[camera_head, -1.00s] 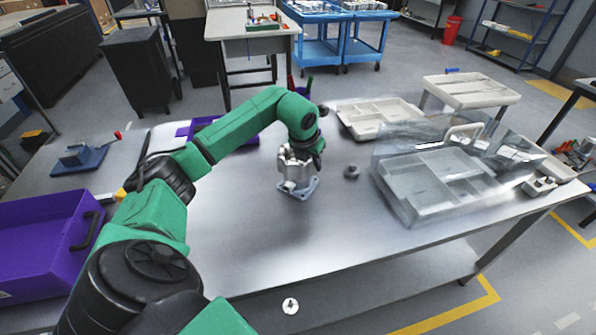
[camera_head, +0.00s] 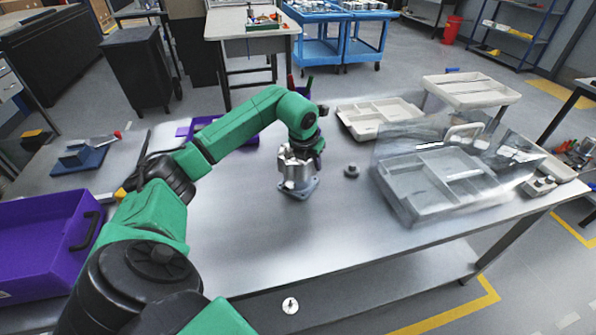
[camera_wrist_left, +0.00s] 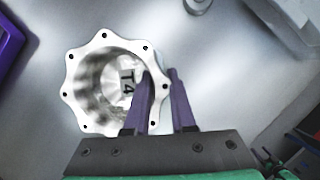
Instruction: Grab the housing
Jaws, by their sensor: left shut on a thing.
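The housing (camera_head: 297,180) is a silver metal part with a flanged base, standing upright on the metal table. In the left wrist view the housing (camera_wrist_left: 112,80) shows from above as a round, hollow body with a scalloped rim, bolt holes and a "T4" mark inside. My left gripper (camera_head: 303,150) is at the top of the housing. In the left wrist view its purple fingers (camera_wrist_left: 163,90) are shut on the housing's wall, one inside the opening and one outside. My right gripper is not in view.
A small grey round part (camera_head: 351,171) lies right of the housing. A clear-lidded grey tray (camera_head: 415,205) stands farther right, and a white divided tray (camera_head: 350,125) behind. A purple bin (camera_head: 40,240) is at the left. The table's front middle is clear.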

